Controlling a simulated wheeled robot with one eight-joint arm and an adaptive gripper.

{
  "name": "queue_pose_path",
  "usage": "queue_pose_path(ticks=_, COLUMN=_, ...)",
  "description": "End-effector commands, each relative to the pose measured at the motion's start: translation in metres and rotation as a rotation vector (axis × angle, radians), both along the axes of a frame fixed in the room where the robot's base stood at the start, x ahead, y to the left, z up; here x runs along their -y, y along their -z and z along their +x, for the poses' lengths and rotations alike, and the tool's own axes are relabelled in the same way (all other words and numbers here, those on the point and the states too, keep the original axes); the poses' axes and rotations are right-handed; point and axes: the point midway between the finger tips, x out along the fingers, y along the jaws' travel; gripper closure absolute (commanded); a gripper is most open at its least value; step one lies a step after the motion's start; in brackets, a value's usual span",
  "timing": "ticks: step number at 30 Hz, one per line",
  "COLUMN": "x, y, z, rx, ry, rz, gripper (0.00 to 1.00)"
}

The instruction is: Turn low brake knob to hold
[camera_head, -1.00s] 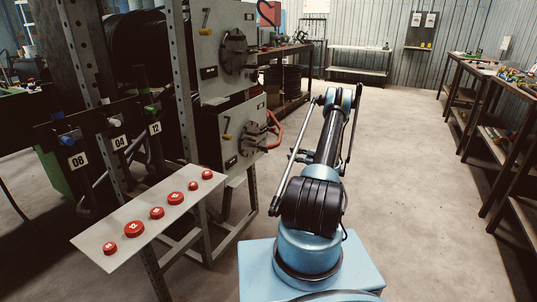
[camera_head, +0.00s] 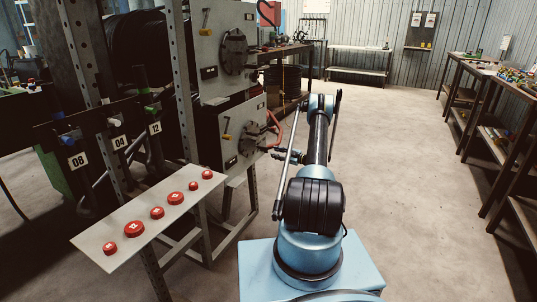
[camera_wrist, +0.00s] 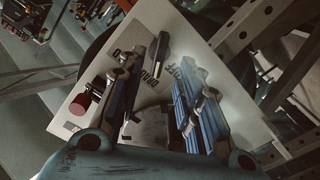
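In the wrist view the pale panel (camera_wrist: 190,32) lies close beyond my open fingers (camera_wrist: 160,88). Dark lettering shows between the fingers, too small and tilted to read surely. A red-capped part (camera_wrist: 80,103) is left of the fingers. No grasp is visible.
The upper panel (camera_head: 221,48) is above, on a perforated metal frame (camera_head: 183,80). A sloping plate (camera_head: 95,240) with several red buttons stands in front at left. A red hose (camera_head: 275,130) curves beside the lower panel.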

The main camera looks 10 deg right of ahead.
Motion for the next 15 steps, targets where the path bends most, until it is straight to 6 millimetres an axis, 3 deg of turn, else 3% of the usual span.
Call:
queue_pose_path(ticks=6, x=-0.029, y=0.0, z=0.02, rx=0.0, ry=-0.002, rz=0.0, gripper=0.68)
queue_pose_path(ticks=15, x=-0.045, y=0.0, z=0.032, rx=0.0, ry=-0.001, rz=0.0, gripper=0.68)
